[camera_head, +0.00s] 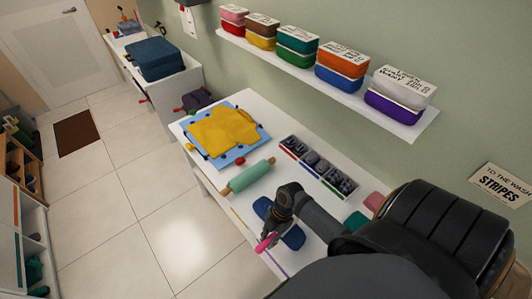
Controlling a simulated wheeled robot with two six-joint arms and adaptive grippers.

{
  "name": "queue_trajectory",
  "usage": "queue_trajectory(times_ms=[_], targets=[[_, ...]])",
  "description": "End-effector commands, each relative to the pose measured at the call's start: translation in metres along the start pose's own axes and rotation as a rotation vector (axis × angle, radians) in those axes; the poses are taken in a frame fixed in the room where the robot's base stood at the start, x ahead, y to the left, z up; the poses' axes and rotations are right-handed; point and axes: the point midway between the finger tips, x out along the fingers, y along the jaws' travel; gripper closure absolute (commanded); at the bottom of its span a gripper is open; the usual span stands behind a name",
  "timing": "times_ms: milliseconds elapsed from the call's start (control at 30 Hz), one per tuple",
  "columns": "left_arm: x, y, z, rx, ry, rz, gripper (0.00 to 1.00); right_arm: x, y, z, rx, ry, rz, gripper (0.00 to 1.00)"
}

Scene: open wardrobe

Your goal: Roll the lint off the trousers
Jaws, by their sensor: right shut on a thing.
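My right gripper (273,228) reaches in from the lower right over the front part of the white table. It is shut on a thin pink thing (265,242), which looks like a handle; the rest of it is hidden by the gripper. Under and beside the gripper lies a dark blue cloth (293,238), likely the trousers, partly covered by my arm. Another part of the blue (262,207) shows on the gripper's far side. I cannot tell whether the held thing touches the cloth. No lint can be made out. My left gripper is not in view.
On the white table (257,103) are a teal roller with tan ends (250,176), a yellow garment (222,130) on a light blue board and a divided tray (318,169). A wall shelf (330,88) with coloured boxes hangs above. Open floor lies left.

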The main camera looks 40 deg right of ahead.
Motion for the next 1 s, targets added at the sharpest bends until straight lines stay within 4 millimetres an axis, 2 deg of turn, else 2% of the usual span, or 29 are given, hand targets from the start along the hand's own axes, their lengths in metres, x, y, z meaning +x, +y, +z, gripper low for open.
queue_trajectory(times_ms=[400, 667, 1000], targets=[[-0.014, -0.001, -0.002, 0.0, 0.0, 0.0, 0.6, -0.002, -0.025, -0.001, 0.003, 0.0, -0.008, 1.0], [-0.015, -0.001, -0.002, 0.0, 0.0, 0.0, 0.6, -0.001, -0.029, 0.0, 0.001, 0.0, -0.004, 1.0], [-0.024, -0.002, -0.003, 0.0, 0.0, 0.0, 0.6, 0.001, -0.051, 0.001, 0.003, -0.001, -0.006, 1.0]])
